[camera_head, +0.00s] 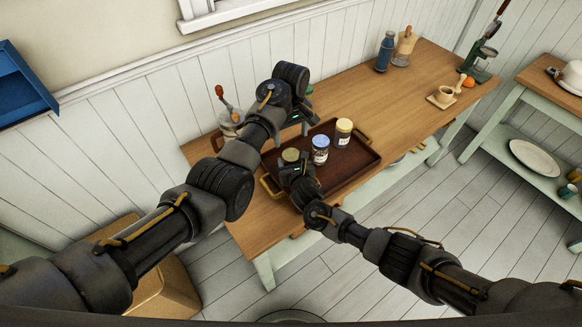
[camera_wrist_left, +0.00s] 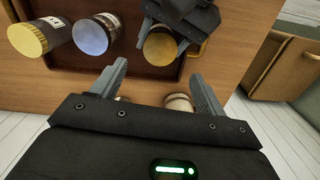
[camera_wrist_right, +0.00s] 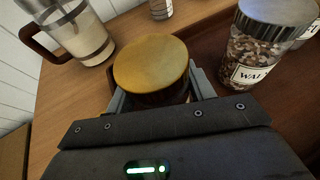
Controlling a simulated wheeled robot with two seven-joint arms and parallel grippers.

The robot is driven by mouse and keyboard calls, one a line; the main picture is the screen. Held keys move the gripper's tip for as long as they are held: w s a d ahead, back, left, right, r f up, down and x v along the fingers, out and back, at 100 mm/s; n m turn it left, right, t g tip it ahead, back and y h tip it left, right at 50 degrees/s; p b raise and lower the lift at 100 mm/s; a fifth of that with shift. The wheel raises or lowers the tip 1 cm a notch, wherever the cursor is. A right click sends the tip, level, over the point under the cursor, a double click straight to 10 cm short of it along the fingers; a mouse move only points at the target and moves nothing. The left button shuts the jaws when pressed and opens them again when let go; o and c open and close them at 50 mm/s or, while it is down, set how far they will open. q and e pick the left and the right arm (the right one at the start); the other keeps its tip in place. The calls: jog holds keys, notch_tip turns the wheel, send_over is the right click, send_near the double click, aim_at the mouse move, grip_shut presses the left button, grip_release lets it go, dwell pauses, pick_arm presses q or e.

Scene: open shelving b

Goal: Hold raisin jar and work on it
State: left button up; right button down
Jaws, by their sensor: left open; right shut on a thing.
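My right gripper (camera_head: 292,172) is shut on a gold-lidded jar, taken as the raisin jar (camera_head: 290,155), at the tray's left end. In the right wrist view the jar (camera_wrist_right: 150,68) stands between the fingers (camera_wrist_right: 159,92), its label hidden. The lid is on. It also shows in the left wrist view (camera_wrist_left: 160,46), beside my right gripper. My left gripper (camera_head: 304,118) is open and empty above the table, behind the tray's left part; its fingers (camera_wrist_left: 160,85) show apart in its wrist view. I cannot tell its height above the table.
A blue-lidded walnut jar (camera_head: 320,150) and a yellow-lidded jar (camera_head: 343,132) stand right of the held jar on the brown tray (camera_head: 350,172). A glass vessel with a brown handle (camera_wrist_right: 82,32) stands near the held jar. The table's middle right (camera_head: 400,95) is clear.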

aim_at(292, 154)
pick_arm(q)
jog(key=shift+n, duration=0.7)
jog(key=shift+f, duration=4)
jog(key=c, duration=1)
jog(key=m, duration=0.5)
jog(key=shift+m, duration=0.4)
jog(key=m, duration=0.7)
jog(key=shift+d, duration=0.1)
